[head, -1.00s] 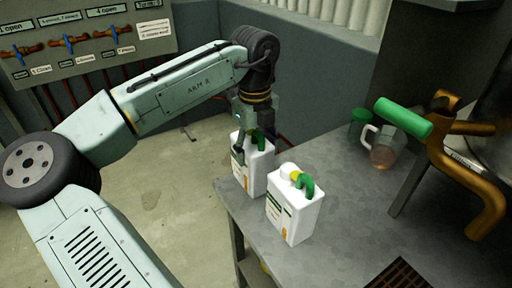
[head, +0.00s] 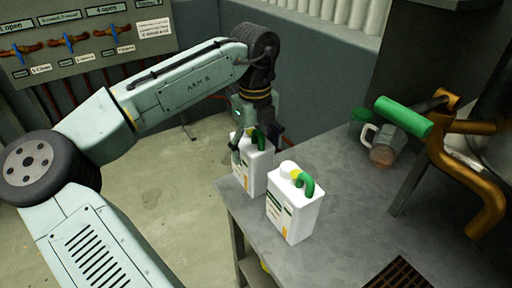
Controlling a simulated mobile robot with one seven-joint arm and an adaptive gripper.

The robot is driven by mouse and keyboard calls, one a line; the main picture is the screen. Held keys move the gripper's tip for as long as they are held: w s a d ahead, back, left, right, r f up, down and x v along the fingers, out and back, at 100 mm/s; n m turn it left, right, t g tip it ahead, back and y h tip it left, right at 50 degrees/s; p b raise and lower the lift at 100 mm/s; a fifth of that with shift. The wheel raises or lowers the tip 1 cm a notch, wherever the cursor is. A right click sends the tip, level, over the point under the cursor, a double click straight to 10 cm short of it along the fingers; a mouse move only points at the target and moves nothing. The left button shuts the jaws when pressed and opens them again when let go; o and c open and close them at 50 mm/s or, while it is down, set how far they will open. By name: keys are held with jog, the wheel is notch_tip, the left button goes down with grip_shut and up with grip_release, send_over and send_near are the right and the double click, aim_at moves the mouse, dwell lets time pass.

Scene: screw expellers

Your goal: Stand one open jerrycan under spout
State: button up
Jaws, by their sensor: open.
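Two white jerrycans with green handles stand upright on the grey bench. The front jerrycan (head: 292,212) has a pale round top and a yellow patch beside its handle; I cannot tell whether it is open. The rear jerrycan (head: 255,172) stands near the bench's left edge. My gripper (head: 257,147) points down at the rear jerrycan's top, open, with its fingers on either side of the handle area. The gripper partly hides that top, and contact is unclear. A bent brass pipe (head: 485,205), possibly the spout, is at the right.
A green cylindrical grip (head: 403,116) sticks out beside the brass pipe. A dark grate (head: 400,274) lies at the front. The middle of the grey bench (head: 345,215) is clear.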

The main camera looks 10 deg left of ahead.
notch_tip(320, 180, up, 12)
jog(key=shift+s+f, duration=0.1)
